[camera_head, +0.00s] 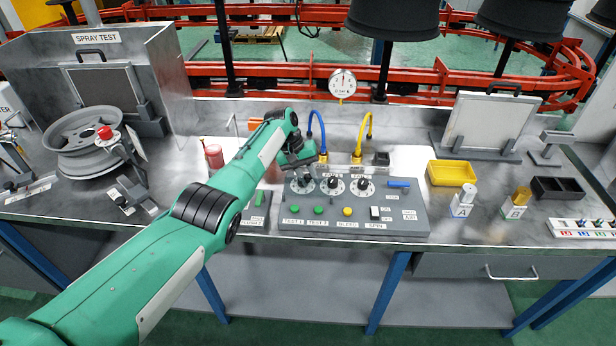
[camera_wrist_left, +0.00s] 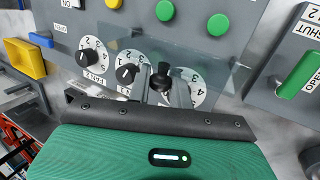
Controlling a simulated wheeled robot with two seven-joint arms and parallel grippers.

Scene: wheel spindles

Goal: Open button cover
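The grey control panel (camera_head: 352,207) carries black dial knobs (camera_head: 333,186) and small green and yellow buttons. In the left wrist view, a see-through sheet, which looks like the cover (camera_wrist_left: 215,72), lies over part of the dials and the panel. A dark upright knob (camera_wrist_left: 162,76) stands by its middle. My left gripper (camera_head: 303,170) is low over the leftmost dial. In the wrist view its fingers (camera_wrist_left: 161,92) stand on either side of the dark knob. I cannot tell whether they press on it. My right gripper is out of view.
Blue (camera_head: 318,130) and yellow (camera_head: 363,135) hoses rise behind the panel. A yellow bin (camera_head: 452,173) and a dark tray (camera_head: 557,189) stand to the right. A wheel rim (camera_head: 88,135) is at the left. A red jar (camera_head: 214,157) stands beside my forearm.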

